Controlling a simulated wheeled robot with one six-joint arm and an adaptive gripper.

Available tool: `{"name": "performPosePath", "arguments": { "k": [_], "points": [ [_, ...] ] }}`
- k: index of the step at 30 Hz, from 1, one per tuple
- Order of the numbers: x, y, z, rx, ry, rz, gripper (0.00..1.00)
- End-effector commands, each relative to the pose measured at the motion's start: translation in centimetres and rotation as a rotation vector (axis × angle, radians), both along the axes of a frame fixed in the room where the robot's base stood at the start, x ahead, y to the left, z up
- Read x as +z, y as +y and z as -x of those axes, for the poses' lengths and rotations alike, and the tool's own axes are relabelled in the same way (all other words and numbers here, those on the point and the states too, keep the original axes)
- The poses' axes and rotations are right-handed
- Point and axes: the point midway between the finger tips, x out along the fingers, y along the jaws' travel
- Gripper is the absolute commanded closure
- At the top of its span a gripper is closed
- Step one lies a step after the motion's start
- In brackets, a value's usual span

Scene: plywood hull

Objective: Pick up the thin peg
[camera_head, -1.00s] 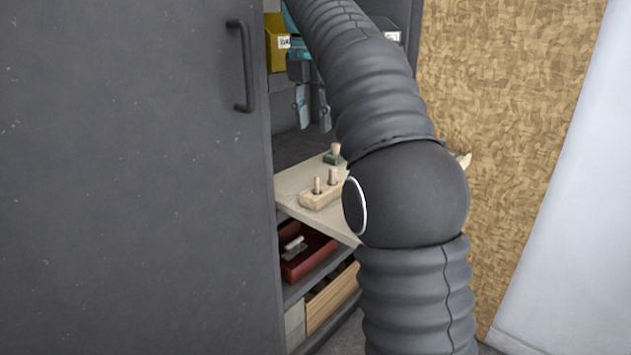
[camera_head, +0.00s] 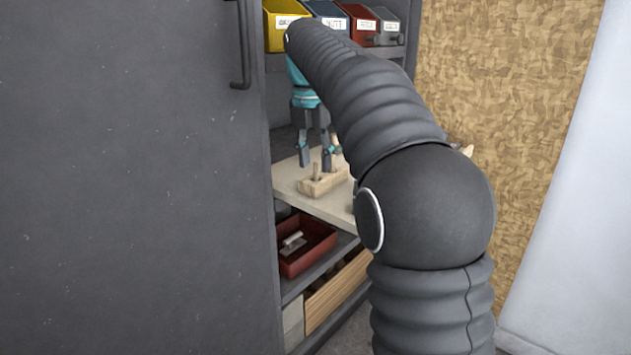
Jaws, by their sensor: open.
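A light wooden block (camera_head: 323,187) sits on a pale shelf board, in the gap between the cabinet door and my arm. A thin upright peg (camera_head: 316,171) stands in its left part. A second peg in the block is largely hidden by my right fingertip. My gripper (camera_head: 315,161) points down with its fingers apart, above the block and around the level of the thin peg's top. The picture does not show whether the peg is between the fingers in depth. Nothing is held.
A grey door (camera_head: 130,180) fills the left. Labelled yellow (camera_head: 285,28), blue, red and grey bins stand on the shelf above. Below the pale board (camera_head: 340,215) is a red tray (camera_head: 308,262) holding a trowel-like tool. My arm hides the board's right side.

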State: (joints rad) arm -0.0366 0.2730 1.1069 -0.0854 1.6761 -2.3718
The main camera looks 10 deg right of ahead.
Motion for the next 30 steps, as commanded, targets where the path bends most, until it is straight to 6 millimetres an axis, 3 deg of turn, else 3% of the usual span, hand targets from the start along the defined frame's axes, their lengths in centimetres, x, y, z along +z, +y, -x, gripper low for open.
{"name": "performPosePath", "arguments": {
  "k": [3,12,17,30],
  "points": [
    [-1.29,-0.13,-0.07,-0.001,-0.001,-0.001,0.60],
    [-1.53,-0.15,-0.11,-0.001,-0.001,0.000,0.60],
    [-1.53,-0.15,-0.11,0.000,-0.001,0.001,1.00],
    [-1.33,-0.14,-0.13,0.000,-0.001,0.000,1.00]
  ]
}}
